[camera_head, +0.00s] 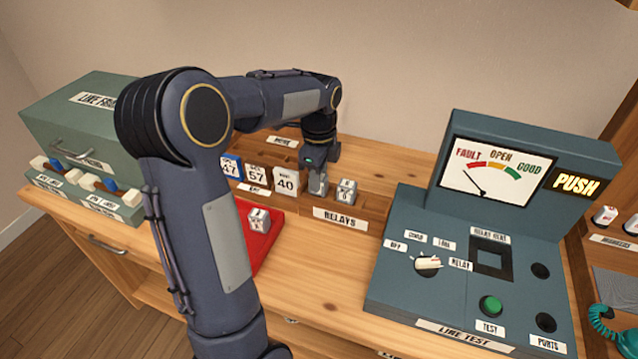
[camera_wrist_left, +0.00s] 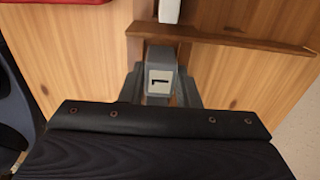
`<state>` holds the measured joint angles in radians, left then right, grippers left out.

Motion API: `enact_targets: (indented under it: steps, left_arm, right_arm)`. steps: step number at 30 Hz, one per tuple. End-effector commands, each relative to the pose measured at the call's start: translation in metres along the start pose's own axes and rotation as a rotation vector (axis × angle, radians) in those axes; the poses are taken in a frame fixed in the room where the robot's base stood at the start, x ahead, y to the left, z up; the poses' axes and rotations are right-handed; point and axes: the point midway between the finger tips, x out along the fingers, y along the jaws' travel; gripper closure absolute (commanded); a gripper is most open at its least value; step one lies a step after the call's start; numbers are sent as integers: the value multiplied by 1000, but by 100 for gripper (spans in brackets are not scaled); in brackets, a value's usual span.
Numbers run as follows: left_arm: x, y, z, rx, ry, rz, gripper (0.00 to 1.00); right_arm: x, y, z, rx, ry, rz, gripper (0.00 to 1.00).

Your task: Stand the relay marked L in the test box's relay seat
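My left gripper (camera_head: 318,186) points down at the relay tray (camera_head: 340,219) labelled RELAYS. In the left wrist view the grey relay marked L (camera_wrist_left: 160,80) is between its fingers, which appear to touch both sides. In the head view the gripper mostly hides this relay. The test box (camera_head: 400,285) stands at the right; its square relay seat (camera_head: 492,258) is dark and looks empty. My right gripper is in neither view.
Another relay (camera_head: 346,191) stands in the tray just right of my gripper. A third relay (camera_head: 259,220) sits on a red tray (camera_head: 268,250). Number cards (camera_head: 256,179) stand behind. The table between tray and test box is clear.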

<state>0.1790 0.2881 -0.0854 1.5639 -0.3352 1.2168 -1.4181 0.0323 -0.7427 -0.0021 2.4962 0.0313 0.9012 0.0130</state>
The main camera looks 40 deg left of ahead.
Motion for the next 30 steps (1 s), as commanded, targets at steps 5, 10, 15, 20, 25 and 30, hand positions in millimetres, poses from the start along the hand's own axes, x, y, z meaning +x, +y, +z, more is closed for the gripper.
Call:
enact_targets:
  steps: [5, 10, 15, 20, 25, 30]
  left_arm:
    - [0, 0, 0, 0, 0, -1, 93]
    - [-4, 0, 0, 0, 0, -1, 93]
    - [-14, 0, 0, 0, 0, -1, 93]
    - [-24, 0, 0, 0, 0, -1, 93]
    - [-34, 0, 0, 0, 0, -1, 93]
    - [-44, 0, 0, 0, 0, -1, 93]
  right_arm:
    - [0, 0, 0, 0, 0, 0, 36]
    - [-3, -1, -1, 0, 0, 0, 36]
    - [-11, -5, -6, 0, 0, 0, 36]
    - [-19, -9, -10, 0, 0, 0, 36]
    - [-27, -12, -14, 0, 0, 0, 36]
    - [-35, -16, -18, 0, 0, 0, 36]
